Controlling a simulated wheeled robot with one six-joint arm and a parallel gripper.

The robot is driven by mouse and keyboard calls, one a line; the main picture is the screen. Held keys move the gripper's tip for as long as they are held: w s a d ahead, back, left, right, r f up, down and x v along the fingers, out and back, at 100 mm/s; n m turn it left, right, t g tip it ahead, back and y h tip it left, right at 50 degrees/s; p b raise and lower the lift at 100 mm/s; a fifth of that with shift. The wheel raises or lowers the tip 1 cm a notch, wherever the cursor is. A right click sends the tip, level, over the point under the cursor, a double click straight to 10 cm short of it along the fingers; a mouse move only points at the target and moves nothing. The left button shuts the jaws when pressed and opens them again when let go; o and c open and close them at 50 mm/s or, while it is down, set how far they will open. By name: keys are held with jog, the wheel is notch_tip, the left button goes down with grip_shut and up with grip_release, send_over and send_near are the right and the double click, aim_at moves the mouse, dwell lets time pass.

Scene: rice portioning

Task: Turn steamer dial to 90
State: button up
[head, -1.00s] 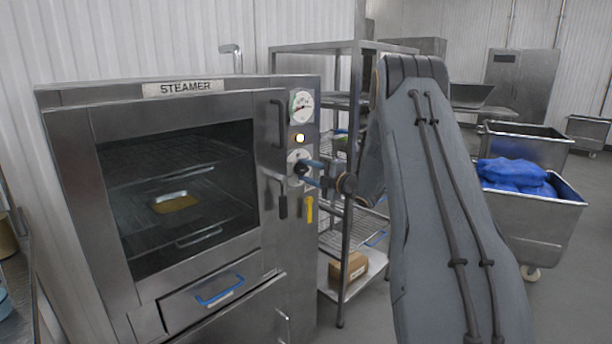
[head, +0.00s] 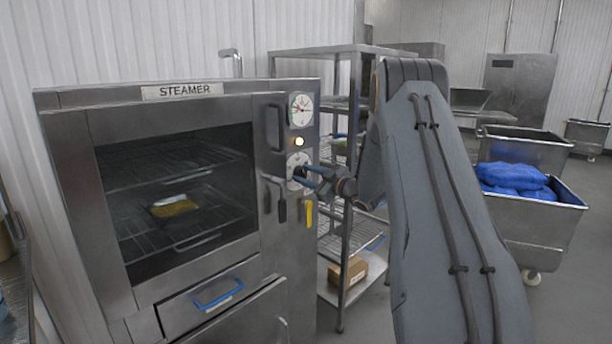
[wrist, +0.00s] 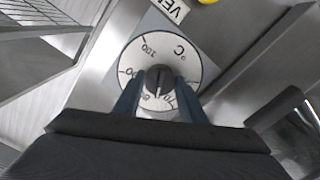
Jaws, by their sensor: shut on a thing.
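The steamer (head: 110,100) stands at the left with its door shut. Its dial (head: 294,160) is a white disc on the right-hand control panel. In the wrist view the dial (wrist: 190,58) shows °C and numbers including 100, 90 and 70. Its round black knob (wrist: 159,77) has a pale pointer line directed toward the bottom of the picture, between the 90 and 70 marks. My gripper (head: 305,173) reaches the dial from the right. In the wrist view my gripper (wrist: 158,88) has its blue fingers on either side of the knob, shut on it.
A yellow tag (head: 308,213) hangs below. A wire shelf rack (head: 345,215) stands close to the steamer's right. Metal carts, one with blue bags (head: 515,177), stand farther right.

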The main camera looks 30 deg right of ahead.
jog(key=m+p, duration=0.1)
jog(key=m, duration=0.3)
jog(key=shift+m, duration=0.3)
jog(key=m, duration=0.3)
jog(key=shift+m+p, duration=0.4)
jog(key=m+p, duration=0.1)
jog(key=m, duration=0.3)
jog(key=m+p, duration=0.1)
jog(key=m, duration=0.3)
jog(key=shift+f, duration=0.1)
jog(key=shift+m, duration=0.4)
jog(key=o, duration=1)
jog(key=shift+b+v, duration=1)
jog(key=shift+v, duration=2.9)
